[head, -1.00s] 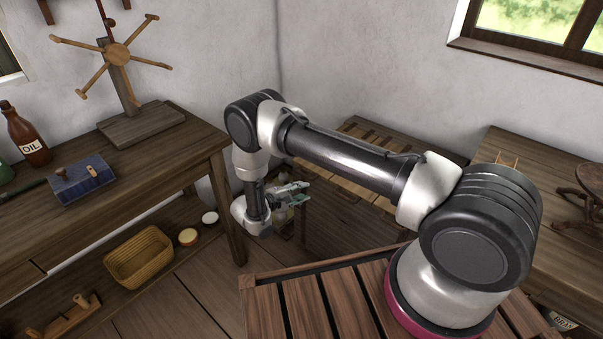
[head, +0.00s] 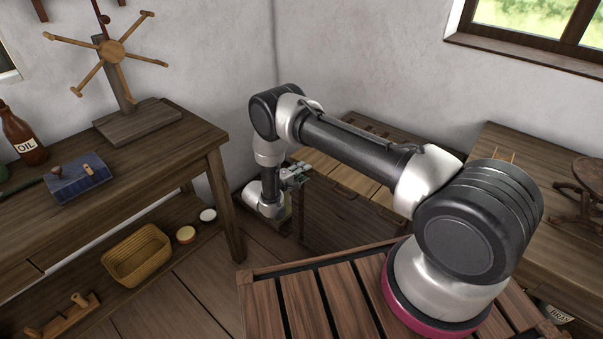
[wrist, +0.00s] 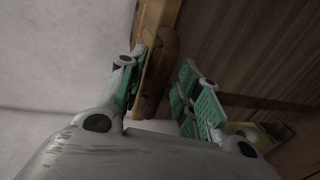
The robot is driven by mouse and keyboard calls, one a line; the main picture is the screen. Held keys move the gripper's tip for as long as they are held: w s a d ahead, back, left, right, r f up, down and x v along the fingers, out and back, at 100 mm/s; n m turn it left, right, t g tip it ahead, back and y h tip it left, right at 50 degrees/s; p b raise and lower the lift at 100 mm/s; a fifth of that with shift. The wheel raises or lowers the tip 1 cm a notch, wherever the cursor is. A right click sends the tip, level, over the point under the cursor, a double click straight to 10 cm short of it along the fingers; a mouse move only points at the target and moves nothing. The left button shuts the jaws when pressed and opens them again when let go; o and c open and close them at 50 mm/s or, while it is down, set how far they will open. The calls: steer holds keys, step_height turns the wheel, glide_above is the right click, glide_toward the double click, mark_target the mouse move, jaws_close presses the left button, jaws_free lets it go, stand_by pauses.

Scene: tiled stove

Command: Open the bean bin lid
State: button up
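A low wooden chest, which looks like the bean bin (head: 345,215), stands in the back corner in the head view. Its top, the lid (head: 352,178), is of lighter boards and lies flat, partly hidden behind my arm. My gripper (head: 297,173) is at the lid's left end. In the wrist view my gripper (wrist: 165,92) is open, with green-padded fingers on either side of a brown wooden grip (wrist: 159,62) along a lighter wooden edge. The left finger is close to the wood; a gap shows to the right finger. I cannot tell whether either touches.
A workbench (head: 150,165) stands at left, with a yellow basket (head: 138,256) on its lower shelf. Another wooden table (head: 510,180) stands at right. A slatted wooden top (head: 300,305) lies in front. The plaster wall (wrist: 60,50) is close to my gripper on its left.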

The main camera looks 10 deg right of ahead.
steer(key=shift+c, duration=0.2)
jaws_close()
steer(key=shift+r, duration=0.1)
